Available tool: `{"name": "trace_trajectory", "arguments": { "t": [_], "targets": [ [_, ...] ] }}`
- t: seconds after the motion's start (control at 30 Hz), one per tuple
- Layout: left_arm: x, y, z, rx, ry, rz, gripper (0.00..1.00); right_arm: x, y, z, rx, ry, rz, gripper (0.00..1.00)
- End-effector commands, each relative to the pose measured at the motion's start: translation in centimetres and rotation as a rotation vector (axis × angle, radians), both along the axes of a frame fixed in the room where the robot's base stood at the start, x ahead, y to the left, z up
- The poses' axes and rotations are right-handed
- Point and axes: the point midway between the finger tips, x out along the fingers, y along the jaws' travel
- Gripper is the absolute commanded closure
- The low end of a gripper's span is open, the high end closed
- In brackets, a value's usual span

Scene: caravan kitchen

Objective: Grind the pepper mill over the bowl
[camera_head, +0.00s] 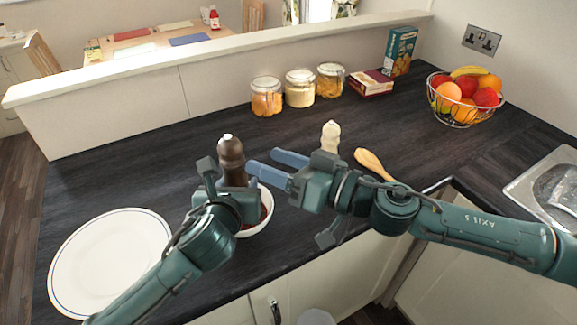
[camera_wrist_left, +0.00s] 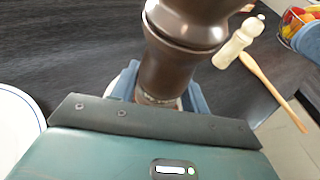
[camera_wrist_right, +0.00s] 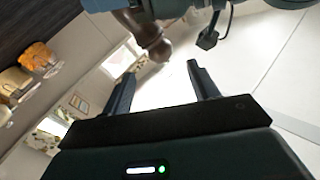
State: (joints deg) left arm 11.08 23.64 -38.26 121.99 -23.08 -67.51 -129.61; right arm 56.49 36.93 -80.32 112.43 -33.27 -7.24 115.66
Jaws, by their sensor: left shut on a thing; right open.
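The dark brown pepper mill (camera_head: 231,158) stands upright over the white bowl (camera_head: 262,222), which holds something red and is partly hidden by my grippers. My left gripper (camera_head: 232,185) is shut on the mill's lower body; the left wrist view shows the mill (camera_wrist_left: 180,60) between the blue fingers (camera_wrist_left: 158,92). My right gripper (camera_head: 268,168) is open and empty, its fingers pointing left towards the mill, just right of it. In the right wrist view, the mill's knobbed top (camera_wrist_right: 150,38) shows beyond the open fingers (camera_wrist_right: 162,80).
A white plate (camera_head: 110,262) lies at the left. Jars (camera_head: 299,88), boxes (camera_head: 371,83) and a fruit basket (camera_head: 464,98) stand along the back. A sink (camera_head: 548,185) is at the right.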

Motion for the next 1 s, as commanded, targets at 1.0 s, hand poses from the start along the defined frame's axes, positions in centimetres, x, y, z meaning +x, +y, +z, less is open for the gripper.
{"name": "trace_trajectory", "arguments": {
  "t": [1.0],
  "targets": [
    [0.0,0.0,0.1,0.000,-0.002,0.000,0.77,2.9,-1.0,-1.0,-0.145,-0.381,0.286,0.40]
  ]
}}
